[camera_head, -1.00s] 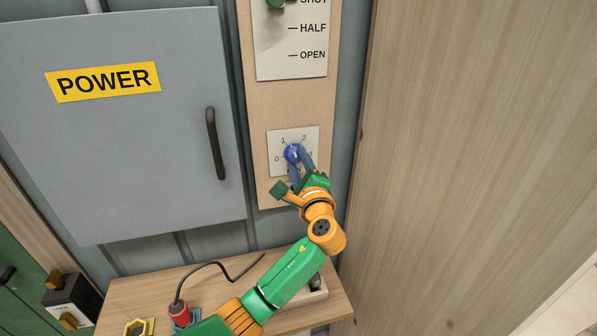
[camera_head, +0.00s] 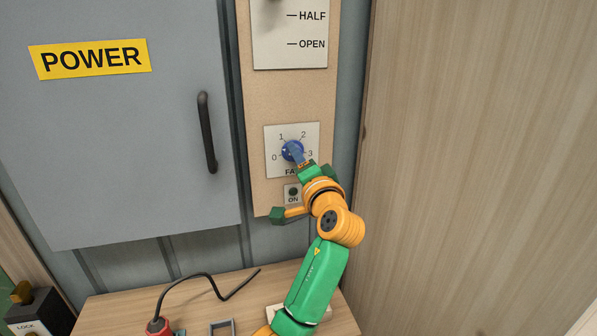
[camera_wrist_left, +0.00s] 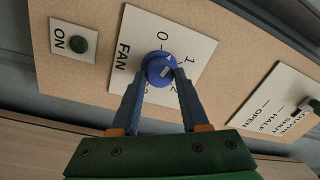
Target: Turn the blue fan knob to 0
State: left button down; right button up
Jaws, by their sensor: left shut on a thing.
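The blue fan knob (camera_head: 290,149) sits on a white dial plate (camera_head: 270,165) marked 0, 1, 2 and 3, fixed to an upright tan board. My left gripper (camera_head: 297,156) reaches it from the lower right and is shut on it. In the left wrist view the two fingers lie on either side of the knob (camera_wrist_left: 158,66). The fingers hide part of the 2 and 3 side there. My right gripper is not in view.
A green ON button (camera_head: 293,192) sits just below the dial. A lever plate (camera_head: 290,55) marked HALF and OPEN is above. A grey POWER cabinet (camera_head: 120,160) with a black handle stands left, and a wooden panel (camera_head: 470,170) rises right. A shelf (camera_head: 250,285) lies below.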

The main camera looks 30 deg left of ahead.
pick_arm(q)
jog(key=shift+f+n+g+b, duration=0.1)
jog(key=shift+n+g+b, duration=0.1)
jog(key=shift+n+b, duration=1.05)
jog(key=shift+f+n+g+b, duration=0.15)
jog(key=shift+n+b, duration=0.4)
jog(key=shift+n, duration=1.3)
jog(key=shift+r+n, duration=0.1)
jog(key=shift+n, duration=0.2)
jog(key=shift+c, duration=2)
grip_release()
jog(key=shift+r, duration=0.1)
jog(key=b+v, duration=0.2)
jog(key=v, duration=0.5)
jog(key=shift+b, duration=0.35)
